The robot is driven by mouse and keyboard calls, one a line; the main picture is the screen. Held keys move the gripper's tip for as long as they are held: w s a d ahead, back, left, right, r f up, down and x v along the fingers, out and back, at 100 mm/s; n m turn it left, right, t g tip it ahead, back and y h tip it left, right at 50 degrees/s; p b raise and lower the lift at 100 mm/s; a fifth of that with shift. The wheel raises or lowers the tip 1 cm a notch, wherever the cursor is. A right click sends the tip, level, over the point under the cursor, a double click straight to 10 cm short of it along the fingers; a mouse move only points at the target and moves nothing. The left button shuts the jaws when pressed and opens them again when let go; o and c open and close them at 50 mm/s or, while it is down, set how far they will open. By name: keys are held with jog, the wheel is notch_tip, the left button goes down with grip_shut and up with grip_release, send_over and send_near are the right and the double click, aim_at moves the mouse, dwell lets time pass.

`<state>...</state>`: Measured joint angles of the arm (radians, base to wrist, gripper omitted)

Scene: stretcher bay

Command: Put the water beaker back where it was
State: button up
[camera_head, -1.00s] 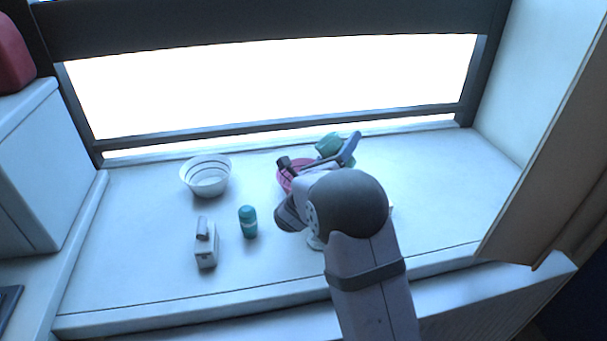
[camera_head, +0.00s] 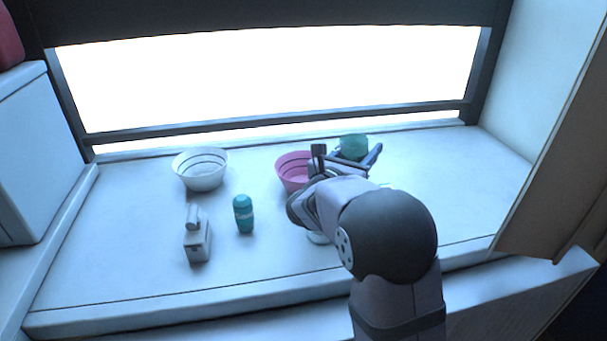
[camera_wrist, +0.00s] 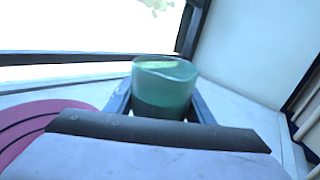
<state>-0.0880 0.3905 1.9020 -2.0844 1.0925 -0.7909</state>
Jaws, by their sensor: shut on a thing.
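The water beaker is a translucent green cup (camera_head: 354,146). It stands upright between the fingers of my gripper (camera_head: 350,158), near the back of the white counter. In the wrist view the beaker (camera_wrist: 165,82) sits between the two dark fingers (camera_wrist: 160,105), which are shut on it. The gripper body hides its lower part there. I cannot tell whether its base touches the counter.
A pink bowl (camera_head: 290,170) is just left of the gripper, partly behind my arm. A white bowl (camera_head: 201,170), a teal bottle (camera_head: 243,214) and a small white dispenser (camera_head: 197,243) stand farther left. The counter (camera_head: 455,195) right of the beaker is clear.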

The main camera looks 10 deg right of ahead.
jog(key=shift+s+d+f+m+b, duration=0.2)
jog(key=shift+m+b, duration=0.25)
jog(key=shift+m, duration=0.15)
jog(key=shift+r, duration=0.1)
jog(key=shift+r, duration=0.1)
